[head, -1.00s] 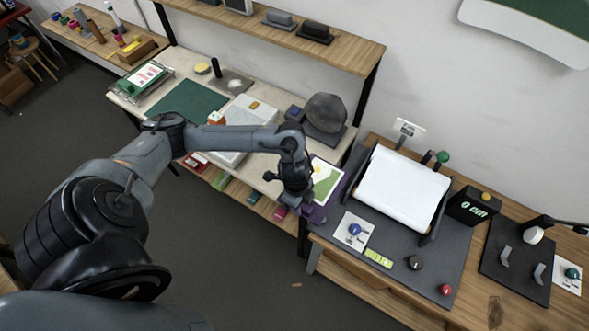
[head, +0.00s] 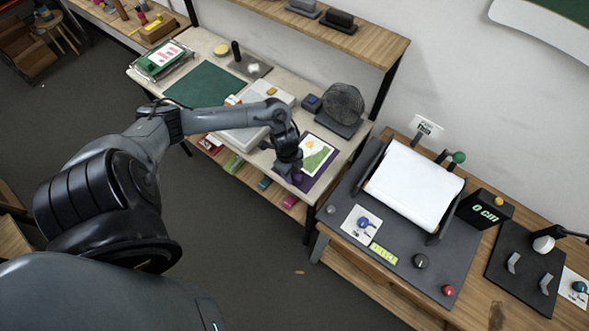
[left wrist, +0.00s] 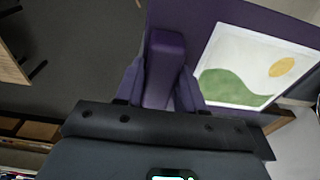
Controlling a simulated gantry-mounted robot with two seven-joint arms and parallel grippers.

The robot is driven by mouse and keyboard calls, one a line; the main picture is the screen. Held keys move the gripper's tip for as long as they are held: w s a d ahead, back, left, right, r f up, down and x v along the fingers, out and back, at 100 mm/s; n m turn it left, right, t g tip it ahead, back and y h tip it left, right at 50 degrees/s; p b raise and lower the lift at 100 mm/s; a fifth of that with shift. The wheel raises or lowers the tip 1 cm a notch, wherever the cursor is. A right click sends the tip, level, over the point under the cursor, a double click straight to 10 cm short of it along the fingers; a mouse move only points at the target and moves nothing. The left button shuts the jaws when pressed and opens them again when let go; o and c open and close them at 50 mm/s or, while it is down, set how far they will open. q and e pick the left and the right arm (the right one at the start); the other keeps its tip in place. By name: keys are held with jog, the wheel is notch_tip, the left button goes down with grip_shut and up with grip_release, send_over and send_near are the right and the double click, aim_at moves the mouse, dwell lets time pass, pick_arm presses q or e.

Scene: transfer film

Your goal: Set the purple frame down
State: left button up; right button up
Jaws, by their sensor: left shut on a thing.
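The purple frame (head: 306,184) shows in the head view at the right end of the cream bench, with a white print of a green hill and a yellow sun on it. My left gripper (head: 289,174) is at its left side. In the left wrist view, the gripper's fingers (left wrist: 160,88) are closed on both sides of the purple grip block (left wrist: 165,60) of the frame. The picture (left wrist: 255,65) lies to the right of the fingers. I cannot tell whether the frame touches the bench top. My right gripper is not in view.
A dark round fan-like thing (head: 344,104) stands just behind the frame. The cream bench (head: 200,45) also holds a green mat (head: 205,88) and a white box (head: 270,92).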

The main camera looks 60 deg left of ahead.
aim_at(306, 158)
pick_arm(q)
jog(key=w+a+f, duration=0.2)
jog(key=a, duration=0.1)
jog(key=shift+w+a+f, duration=0.25)
jog(key=shift+w+f, duration=0.05)
jog(key=shift+w, duration=0.05)
jog(key=shift+f, duration=2)
jog(key=o, duration=1.1)
jog(key=shift+f, duration=0.1)
